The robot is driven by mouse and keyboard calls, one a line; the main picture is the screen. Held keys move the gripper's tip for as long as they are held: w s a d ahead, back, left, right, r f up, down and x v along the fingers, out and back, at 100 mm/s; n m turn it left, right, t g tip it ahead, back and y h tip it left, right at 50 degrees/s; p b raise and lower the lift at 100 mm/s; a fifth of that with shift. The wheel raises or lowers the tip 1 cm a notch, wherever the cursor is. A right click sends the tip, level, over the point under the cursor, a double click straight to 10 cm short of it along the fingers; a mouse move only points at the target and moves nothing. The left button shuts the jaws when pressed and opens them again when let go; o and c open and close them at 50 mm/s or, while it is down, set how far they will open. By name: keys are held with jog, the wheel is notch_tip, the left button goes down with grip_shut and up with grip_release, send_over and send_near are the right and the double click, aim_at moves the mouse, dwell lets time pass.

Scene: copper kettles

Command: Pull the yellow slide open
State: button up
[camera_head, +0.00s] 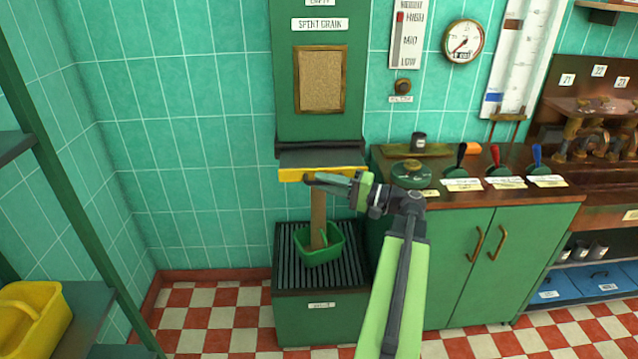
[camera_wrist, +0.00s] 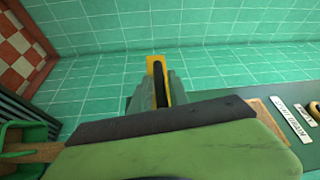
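The yellow slide (camera_head: 292,175) is a yellow front edge on a grey plate at the bottom of the green chute (camera_head: 318,105) labelled SPENT GRAIN. The plate stands out from under the chute. My gripper (camera_head: 318,180) is at the front of the slide, coming from the right. In the wrist view, the yellow of the slide (camera_wrist: 152,62) shows between my two grey fingers, which look closed on it. A brown column of grain (camera_head: 318,222) hangs below the slide and reaches into a green bucket (camera_head: 322,254). Part of the yellow edge is hidden behind my gripper.
The bucket stands on a ribbed green stand (camera_head: 288,272). A green cabinet (camera_head: 455,255) with levers on its top is close on the right. A shelf frame with a yellow tub (camera_head: 35,320) is on the left. Checkered floor (camera_head: 215,320) lies clear between.

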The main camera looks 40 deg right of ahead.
jog(key=shift+o, duration=1)
jog(key=shift+w+a, duration=0.1)
jog(key=shift+a, duration=0.05)
jog(key=b+v, duration=0.1)
jog(key=v, duration=1.6)
jog(key=shift+s, duration=0.25)
